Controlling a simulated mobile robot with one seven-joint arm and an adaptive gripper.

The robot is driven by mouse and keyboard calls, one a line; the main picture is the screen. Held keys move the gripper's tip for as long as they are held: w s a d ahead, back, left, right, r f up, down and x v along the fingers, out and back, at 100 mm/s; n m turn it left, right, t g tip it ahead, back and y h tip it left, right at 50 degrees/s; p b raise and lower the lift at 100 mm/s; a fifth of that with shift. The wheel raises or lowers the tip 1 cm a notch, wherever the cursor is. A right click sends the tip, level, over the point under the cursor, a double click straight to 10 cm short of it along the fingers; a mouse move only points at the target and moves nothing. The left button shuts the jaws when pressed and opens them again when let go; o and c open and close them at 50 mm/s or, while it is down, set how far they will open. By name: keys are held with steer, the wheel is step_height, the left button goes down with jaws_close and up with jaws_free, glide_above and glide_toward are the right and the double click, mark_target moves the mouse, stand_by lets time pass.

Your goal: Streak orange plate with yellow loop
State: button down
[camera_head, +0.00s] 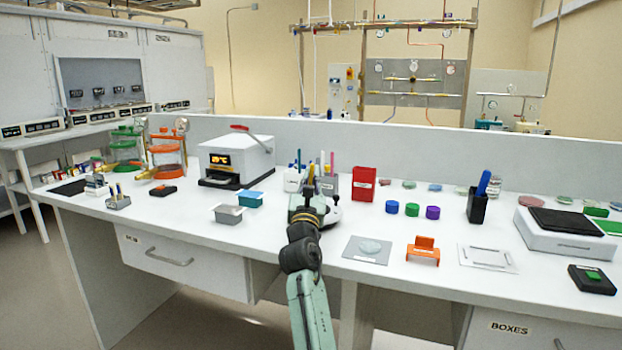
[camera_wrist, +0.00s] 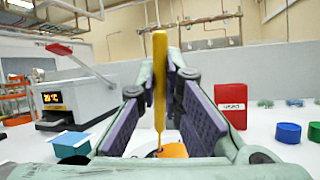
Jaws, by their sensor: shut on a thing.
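My gripper (camera_wrist: 160,95) is shut on the yellow loop (camera_wrist: 159,80), whose yellow handle stands upright between the two pads, its thin end pointing down. In the head view my gripper (camera_head: 311,190) is at the middle of the bench, in front of the holders with coloured sticks. An orange patch (camera_wrist: 174,150) shows just beyond the loop's lower end in the wrist view; it is partly hidden, and I cannot tell whether it is the orange plate. I cannot tell whether the loop's tip touches anything. No orange plate is clearly seen in the head view.
A red box (camera_head: 364,183) stands just right of my gripper. A clear dish lies on a grey mat (camera_head: 352,257), left of an orange stand (camera_head: 423,251). Blue, green and purple caps sit behind. A white heater (camera_head: 236,158) and a blue tray (camera_head: 250,199) are left.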

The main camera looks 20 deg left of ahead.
steer(key=shift+s+d+p, duration=0.15)
steer(key=shift+d+p, duration=1.5)
steer(key=shift+p, duration=0.2)
stand_by(1.2)
steer(key=shift+w, duration=0.4)
stand_by(0.4)
steer(key=shift+w+a+b, duration=0.1)
steer(key=shift+a+b, duration=0.3)
steer(key=shift+a, duration=1.15)
stand_by(1.5)
steer(key=shift+w, duration=0.4)
steer(key=shift+d, duration=0.25)
stand_by(0.4)
